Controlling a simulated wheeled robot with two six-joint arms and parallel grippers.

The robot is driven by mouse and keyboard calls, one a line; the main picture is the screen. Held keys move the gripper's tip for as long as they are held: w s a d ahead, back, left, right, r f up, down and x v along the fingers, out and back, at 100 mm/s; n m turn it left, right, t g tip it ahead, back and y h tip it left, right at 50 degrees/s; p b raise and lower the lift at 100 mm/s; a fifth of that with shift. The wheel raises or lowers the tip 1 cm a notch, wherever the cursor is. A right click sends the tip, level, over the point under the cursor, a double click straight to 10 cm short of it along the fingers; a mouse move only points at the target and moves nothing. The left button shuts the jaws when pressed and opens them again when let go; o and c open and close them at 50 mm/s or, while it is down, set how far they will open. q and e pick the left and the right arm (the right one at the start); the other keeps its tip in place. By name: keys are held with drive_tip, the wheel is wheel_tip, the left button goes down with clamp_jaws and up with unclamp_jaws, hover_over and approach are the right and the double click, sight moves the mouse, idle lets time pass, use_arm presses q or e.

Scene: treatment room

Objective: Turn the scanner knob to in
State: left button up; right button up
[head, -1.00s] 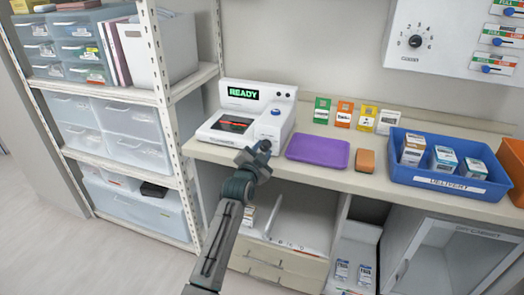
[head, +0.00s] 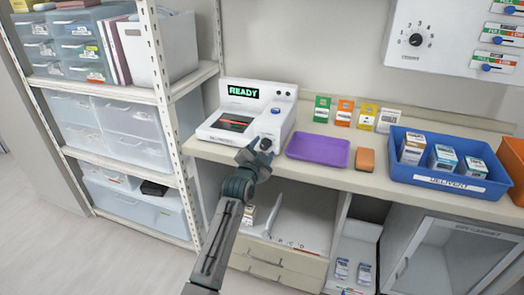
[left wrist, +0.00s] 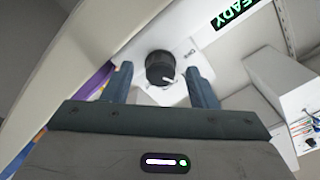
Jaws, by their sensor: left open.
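The white scanner (head: 258,98) stands on the counter, with a green READY display (head: 243,91). In the left wrist view its round dark knob (left wrist: 159,66) has a white pointer towards the lower right of the picture. My left gripper (head: 264,144) is at the scanner's front right corner. It is open and empty; in the left wrist view its fingers (left wrist: 160,84) show on either side of the knob, apart from it. The knob's position label is too small to read. My right gripper is not in view.
A purple tray (head: 318,150) and an orange block (head: 367,160) lie right of the scanner. A blue delivery bin (head: 448,182) with boxes stands farther right. Several coloured cards stand behind. A shelf rack (head: 172,125) is close on the left.

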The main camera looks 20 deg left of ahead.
use_arm(q)
drive_tip(key=shift+s, duration=0.1)
drive_tip(key=shift+s, duration=0.3)
drive_tip(key=s+b, duration=0.1)
drive_tip(key=s, duration=0.9)
drive_tip(key=shift+a, duration=0.15)
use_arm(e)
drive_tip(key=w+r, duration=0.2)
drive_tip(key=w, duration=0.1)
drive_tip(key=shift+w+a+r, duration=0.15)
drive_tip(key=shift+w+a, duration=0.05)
